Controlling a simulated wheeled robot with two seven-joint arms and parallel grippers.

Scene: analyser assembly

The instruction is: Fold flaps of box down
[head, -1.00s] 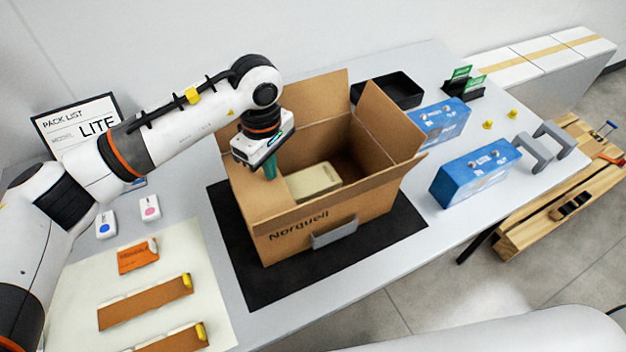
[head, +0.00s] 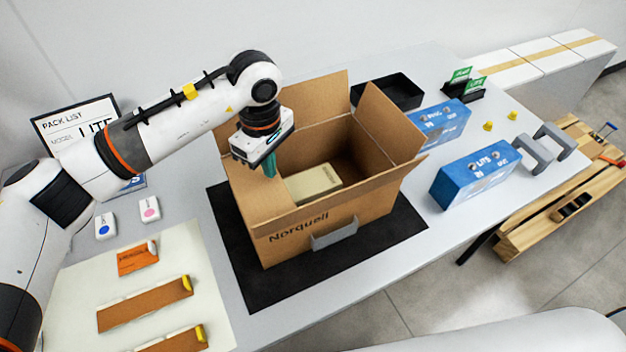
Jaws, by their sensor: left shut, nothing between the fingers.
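The brown cardboard box (head: 345,213), marked Norquell, stands open on a black mat (head: 240,283). Its back flap (head: 318,100) stands up and its right flap (head: 390,122) stands up, leaning outward. The left side of the box is partly hidden behind my left gripper. A beige block (head: 314,183) lies inside the box. My left gripper (head: 270,168) is shut and empty, pointing down at the box's left side, its green fingertips near the rim. I cannot tell whether it touches the cardboard. My right gripper is not in view.
Two blue cartons (head: 474,174) and a black tray (head: 388,91) stand right of and behind the box. A grey handle-shaped part (head: 540,147) lies near the right edge. A pale sheet with brown strips (head: 145,304) lies at the front left.

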